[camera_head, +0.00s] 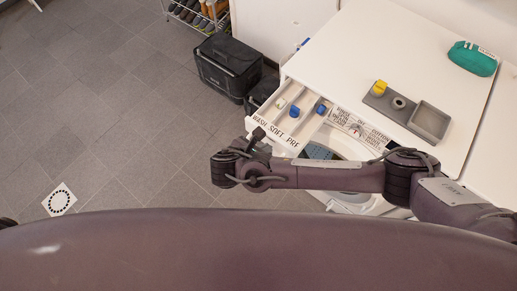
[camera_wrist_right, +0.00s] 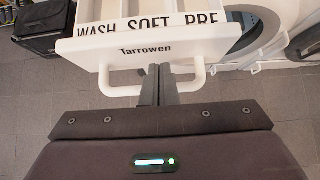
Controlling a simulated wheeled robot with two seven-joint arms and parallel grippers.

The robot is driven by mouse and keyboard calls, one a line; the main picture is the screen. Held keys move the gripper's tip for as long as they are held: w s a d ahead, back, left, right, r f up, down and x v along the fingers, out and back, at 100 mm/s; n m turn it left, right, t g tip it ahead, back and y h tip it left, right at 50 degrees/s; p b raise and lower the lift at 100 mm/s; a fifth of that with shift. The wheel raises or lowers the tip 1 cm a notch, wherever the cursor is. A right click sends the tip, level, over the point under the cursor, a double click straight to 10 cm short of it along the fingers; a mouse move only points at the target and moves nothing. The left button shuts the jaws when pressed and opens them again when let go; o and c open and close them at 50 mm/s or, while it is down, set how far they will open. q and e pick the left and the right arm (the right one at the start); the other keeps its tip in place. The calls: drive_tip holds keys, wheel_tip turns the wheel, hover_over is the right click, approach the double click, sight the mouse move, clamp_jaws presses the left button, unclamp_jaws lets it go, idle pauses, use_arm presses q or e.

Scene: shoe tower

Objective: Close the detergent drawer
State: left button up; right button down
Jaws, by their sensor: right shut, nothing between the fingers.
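The white detergent drawer (camera_head: 262,127) stands pulled out of the washing machine in the head view. Its compartments are lettered WASH, SOFT and PRE. In the right wrist view the drawer front (camera_wrist_right: 150,50) faces me, with a white bar handle (camera_wrist_right: 118,91) below the lettering. My right gripper (camera_wrist_right: 158,72) is shut and empty, its dark fingers in front of the middle of the handle. I cannot tell whether they touch it. In the head view the right gripper (camera_head: 257,136) is at the drawer's front end. My left gripper is out of view.
The washing machine's white top (camera_head: 350,60) carries a grey tray (camera_head: 430,120), a yellow item (camera_head: 380,87) and a green pouch (camera_head: 472,58). A black bin (camera_head: 228,66) stands on the floor behind the drawer, near a shoe rack (camera_head: 200,12).

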drive_tip(key=shift+w+d+f, duration=0.15)
drive_tip(key=shift+w+f, duration=0.05)
idle(0.3)
drive_tip(key=p, duration=0.1)
approach(284, 127)
drive_tip(key=w+d+f, duration=0.1)
drive_tip(key=d, duration=0.1)
drive_tip(key=w+d+f, duration=0.1)
drive_tip(key=w+d, duration=0.1)
drive_tip(key=shift+w+f, duration=0.25)
drive_tip(key=shift+f, duration=0.1)
drive_tip(key=w+d, duration=0.2)
drive_tip(key=w, duration=0.1)
drive_tip(key=w+d+b, duration=0.1)
drive_tip(key=w+d, duration=0.1)
drive_tip(key=w, duration=0.1)
drive_tip(key=w+d, duration=0.2)
drive_tip(key=w, duration=0.1)
drive_tip(key=shift+w+d+f+b, duration=0.1)
drive_tip(key=shift+d+b, duration=0.2)
